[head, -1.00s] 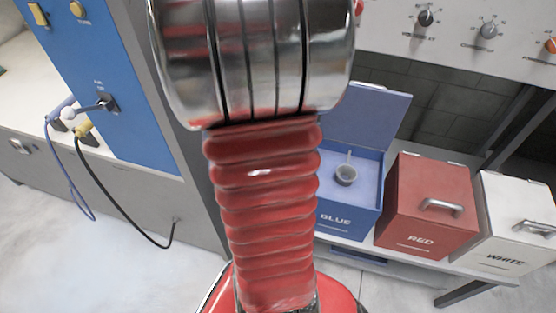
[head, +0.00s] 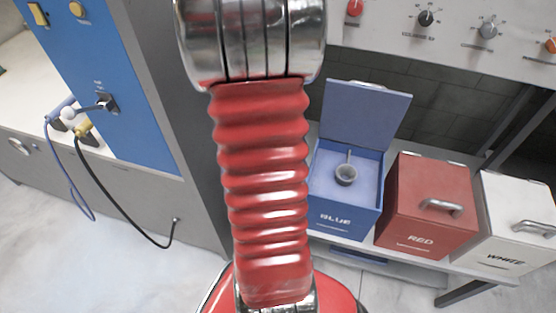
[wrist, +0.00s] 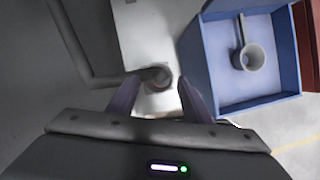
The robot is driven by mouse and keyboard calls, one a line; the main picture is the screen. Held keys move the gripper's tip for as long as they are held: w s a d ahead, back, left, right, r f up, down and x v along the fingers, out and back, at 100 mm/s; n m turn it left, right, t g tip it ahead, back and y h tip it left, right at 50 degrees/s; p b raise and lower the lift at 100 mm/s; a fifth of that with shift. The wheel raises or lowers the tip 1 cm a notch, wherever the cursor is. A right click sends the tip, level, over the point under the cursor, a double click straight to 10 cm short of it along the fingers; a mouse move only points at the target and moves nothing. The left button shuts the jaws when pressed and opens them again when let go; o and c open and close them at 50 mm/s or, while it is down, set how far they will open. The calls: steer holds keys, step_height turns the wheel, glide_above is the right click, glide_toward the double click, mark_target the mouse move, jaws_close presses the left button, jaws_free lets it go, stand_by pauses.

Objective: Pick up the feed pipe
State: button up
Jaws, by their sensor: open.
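In the wrist view my gripper (wrist: 159,82) is open, its two dark fingers apart. A grey bent pipe (wrist: 108,80), which looks like the feed pipe, runs down the left and turns right. My red arm hides my gripper and the bent pipe in the head view.
The blue box (head: 345,222) has its lid up. A closed red box (head: 425,205) and white box (head: 510,230) stand right of it on the shelf. A blue panel (head: 105,60) with cables (head: 110,195) is at left. A knob panel (head: 460,35) hangs above.

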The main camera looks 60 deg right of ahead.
steer(key=x, duration=0.3)
steer(key=shift+d, duration=0.15)
steer(key=shift+c, duration=0.2)
jaws_close()
stand_by(0.6)
